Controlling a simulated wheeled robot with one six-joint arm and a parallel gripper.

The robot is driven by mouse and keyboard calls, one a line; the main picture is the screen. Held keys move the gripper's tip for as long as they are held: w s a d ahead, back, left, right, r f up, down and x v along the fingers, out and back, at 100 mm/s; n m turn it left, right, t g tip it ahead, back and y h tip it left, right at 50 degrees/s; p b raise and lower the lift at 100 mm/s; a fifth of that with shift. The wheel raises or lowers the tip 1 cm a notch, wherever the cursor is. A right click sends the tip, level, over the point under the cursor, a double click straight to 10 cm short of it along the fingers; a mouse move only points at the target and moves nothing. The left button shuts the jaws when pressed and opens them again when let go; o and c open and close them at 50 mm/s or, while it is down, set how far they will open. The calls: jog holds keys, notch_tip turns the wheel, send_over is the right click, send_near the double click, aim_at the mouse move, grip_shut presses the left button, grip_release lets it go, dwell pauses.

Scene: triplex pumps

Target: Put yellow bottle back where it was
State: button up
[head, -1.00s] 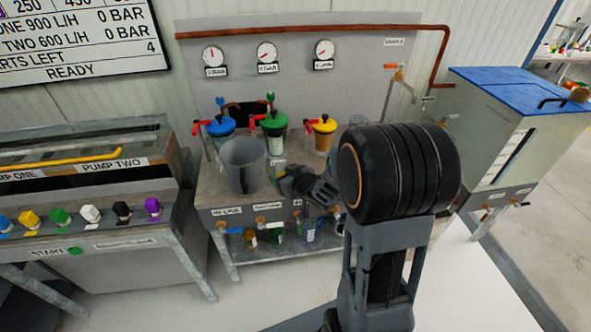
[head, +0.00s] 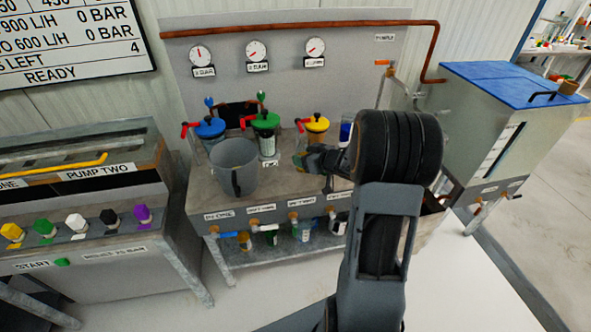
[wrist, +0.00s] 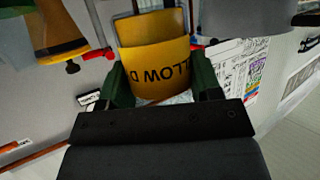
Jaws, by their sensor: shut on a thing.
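The yellow bottle (wrist: 155,62) shows in the wrist view, with an upside-down black label of which "LLOW D" can be read. It sits between the green fingers of my gripper (wrist: 163,88), which is shut on it. In the head view my gripper (head: 312,160) is over the front of the pump bench, just in front of the yellow-lidded vessel (head: 317,124).
A grey bucket (head: 233,168) stands left of my gripper. Blue-lidded (head: 210,129) and green-lidded (head: 265,122) vessels stand behind. Several small bottles are on the lower shelf (head: 270,262) under the taps. A blue-topped tank (head: 490,110) stands at the right.

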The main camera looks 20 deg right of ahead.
jog(key=w+f, duration=0.3)
jog(key=f, duration=0.1)
jog(key=w+f, duration=0.2)
jog(key=shift+w+a+b, duration=0.3)
jog(key=shift+b, duration=0.05)
jog(key=shift+w+f, duration=0.15)
jog(key=shift+f, duration=1.5)
jog(key=shift+f, duration=0.15)
jog(key=o, duration=1)
jog(key=shift+o, duration=0.2)
